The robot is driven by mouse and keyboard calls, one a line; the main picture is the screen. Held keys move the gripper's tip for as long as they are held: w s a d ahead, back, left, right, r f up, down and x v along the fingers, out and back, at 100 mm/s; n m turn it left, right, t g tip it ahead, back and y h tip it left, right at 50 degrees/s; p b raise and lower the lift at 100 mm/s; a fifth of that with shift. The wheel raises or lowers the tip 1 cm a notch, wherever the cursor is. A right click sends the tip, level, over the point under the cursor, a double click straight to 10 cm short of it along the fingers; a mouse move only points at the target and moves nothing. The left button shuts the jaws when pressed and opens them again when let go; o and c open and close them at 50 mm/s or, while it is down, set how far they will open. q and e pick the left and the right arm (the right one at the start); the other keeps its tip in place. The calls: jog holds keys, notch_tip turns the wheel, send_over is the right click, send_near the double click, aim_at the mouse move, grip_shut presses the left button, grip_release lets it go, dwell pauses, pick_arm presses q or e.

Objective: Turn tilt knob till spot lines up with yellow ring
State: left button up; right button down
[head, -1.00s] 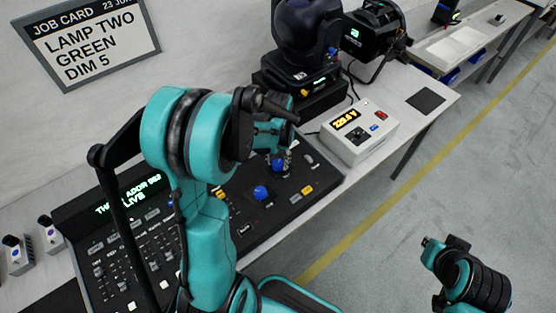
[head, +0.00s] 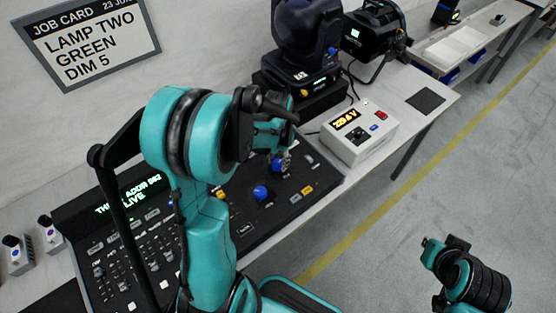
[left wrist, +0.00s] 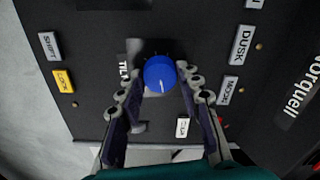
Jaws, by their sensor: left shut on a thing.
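The blue tilt knob (left wrist: 160,74) stands on the black console, beside a partly hidden label reading "TIL". It has a pale pointer line on its face. My left gripper (left wrist: 158,82) has a finger on each side of the knob and is shut on it. In the head view the knob (head: 276,166) is partly covered by my left gripper (head: 283,161). A second blue knob (head: 260,193) stands nearer on the console. My right arm is at the lower right, and its fingers cannot be made out. I see no light spot or yellow ring.
The console (head: 240,236) has several keys and a lit screen (head: 130,192). A white meter box (head: 358,134) stands right of it. A dark moving-head lamp (head: 304,40) and another black lamp (head: 372,32) stand behind. A job card (head: 90,38) hangs on the wall.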

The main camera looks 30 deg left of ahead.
aim_at(278, 163)
pick_arm(q)
jog(key=o, duration=1.2)
jog(key=shift+c, duration=0.2)
notch_tip(278, 163, up, 12)
jog(key=s+d+r+n+t, duration=0.1)
jog(key=s+d+t, duration=0.6)
jog(key=s+d, duration=0.3)
jog(key=shift+s+d+r+n, duration=0.25)
jog(key=shift+s+d+n, duration=0.05)
jog(key=shift+s, duration=0.3)
